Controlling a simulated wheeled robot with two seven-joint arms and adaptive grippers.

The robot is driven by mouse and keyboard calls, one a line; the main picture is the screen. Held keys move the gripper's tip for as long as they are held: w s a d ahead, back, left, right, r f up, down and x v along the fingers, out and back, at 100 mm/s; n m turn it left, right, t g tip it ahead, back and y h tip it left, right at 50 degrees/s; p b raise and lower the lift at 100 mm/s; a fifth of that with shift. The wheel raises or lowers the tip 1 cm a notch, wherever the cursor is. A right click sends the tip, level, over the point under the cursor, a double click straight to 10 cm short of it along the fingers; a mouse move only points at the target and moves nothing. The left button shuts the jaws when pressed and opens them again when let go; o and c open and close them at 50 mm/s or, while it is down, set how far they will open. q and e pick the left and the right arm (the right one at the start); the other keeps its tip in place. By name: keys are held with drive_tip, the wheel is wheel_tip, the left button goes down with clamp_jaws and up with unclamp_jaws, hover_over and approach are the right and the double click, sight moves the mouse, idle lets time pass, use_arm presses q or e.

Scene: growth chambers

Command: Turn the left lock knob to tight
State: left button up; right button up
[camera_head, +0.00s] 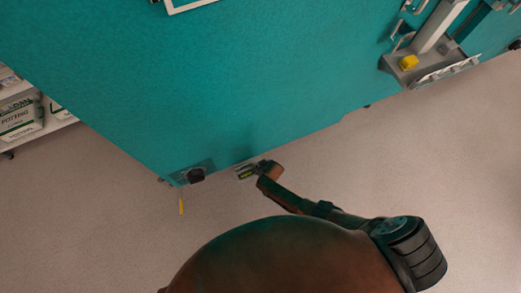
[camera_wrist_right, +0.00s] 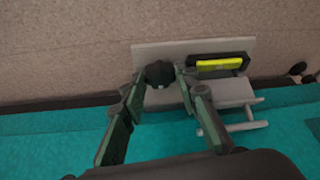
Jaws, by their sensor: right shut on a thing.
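A small dark round lock knob (camera_wrist_right: 159,72) sits on a grey plate (camera_wrist_right: 145,50) at the edge of the teal panel in the right wrist view. My right gripper (camera_wrist_right: 162,78) has a fingertip on each side of the knob and is shut on it. In the head view my right gripper (camera_head: 264,168) is at the lower edge of the teal panel, and it hides the knob. Which marking the knob is turned to does not show. My left gripper is not in view.
A yellow-green level vial (camera_wrist_right: 219,65) in a dark holder is beside the knob, near a grey bracket (camera_wrist_right: 232,92). Another dark fitting (camera_head: 196,175) on a plate and a hanging yellow piece (camera_head: 181,206) are at the panel's left corner. Open floor (camera_head: 100,235) lies below.

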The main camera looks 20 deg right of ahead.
drive_tip(key=shift+a, duration=0.1)
drive_tip(key=o, duration=1.1)
drive_tip(key=shift+o, duration=0.2)
